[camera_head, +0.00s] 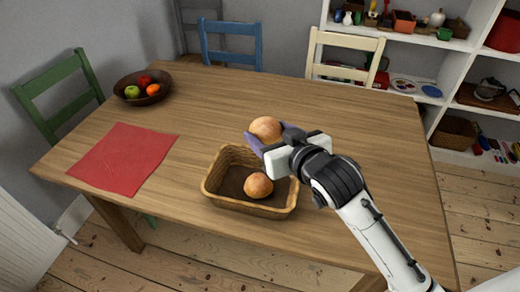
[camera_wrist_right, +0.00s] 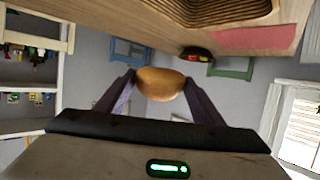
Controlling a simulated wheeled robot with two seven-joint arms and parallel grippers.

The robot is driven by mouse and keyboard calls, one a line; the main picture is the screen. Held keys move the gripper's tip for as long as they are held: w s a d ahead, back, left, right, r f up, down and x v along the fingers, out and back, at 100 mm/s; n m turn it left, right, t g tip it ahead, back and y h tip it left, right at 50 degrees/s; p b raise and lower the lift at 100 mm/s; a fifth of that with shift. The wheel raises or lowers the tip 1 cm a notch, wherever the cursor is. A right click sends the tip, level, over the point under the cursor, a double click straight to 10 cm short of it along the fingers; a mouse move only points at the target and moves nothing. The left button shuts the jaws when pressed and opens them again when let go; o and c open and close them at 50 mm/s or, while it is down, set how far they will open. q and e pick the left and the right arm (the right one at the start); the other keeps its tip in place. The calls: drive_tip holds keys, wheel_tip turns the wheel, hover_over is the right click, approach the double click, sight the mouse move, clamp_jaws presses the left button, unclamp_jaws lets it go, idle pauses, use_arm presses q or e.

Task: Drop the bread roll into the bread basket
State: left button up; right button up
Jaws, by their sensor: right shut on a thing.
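A round golden-brown bread roll (camera_head: 266,129) is between the fingers of my right gripper (camera_head: 268,138), which is shut on it. The roll also shows between the dark fingers in the right wrist view (camera_wrist_right: 160,84). The wicker bread basket (camera_head: 222,199) stands on the table near its front edge, and the gripper is above and behind its back right side in the head view. Another roll (camera_head: 258,186) lies inside the basket. Part of the basket shows at the top of the right wrist view (camera_wrist_right: 215,12). My left gripper is not in view.
A red cloth (camera_head: 124,158) lies on the left of the wooden table (camera_head: 354,125). A dark bowl (camera_head: 152,98) with fruit stands at the back left. Green, blue and cream chairs surround the table. The table's middle and right are clear. White shelves (camera_head: 456,76) stand at the right.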

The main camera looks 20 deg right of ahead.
drive_tip(key=p, duration=0.1)
hover_over(264, 185)
wheel_tip(264, 185, down, 7)
drive_tip(key=shift+f+n+y, duration=0.35)
drive_tip(key=shift+n+y, duration=0.05)
drive_tip(key=shift+f, duration=0.65)
wheel_tip(264, 185, down, 4)
drive_tip(key=b, duration=0.5)
drive_tip(key=shift+f, duration=0.15)
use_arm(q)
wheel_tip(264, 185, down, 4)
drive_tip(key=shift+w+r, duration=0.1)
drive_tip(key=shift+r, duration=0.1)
use_arm(e)
drive_tip(key=o, duration=1.1)
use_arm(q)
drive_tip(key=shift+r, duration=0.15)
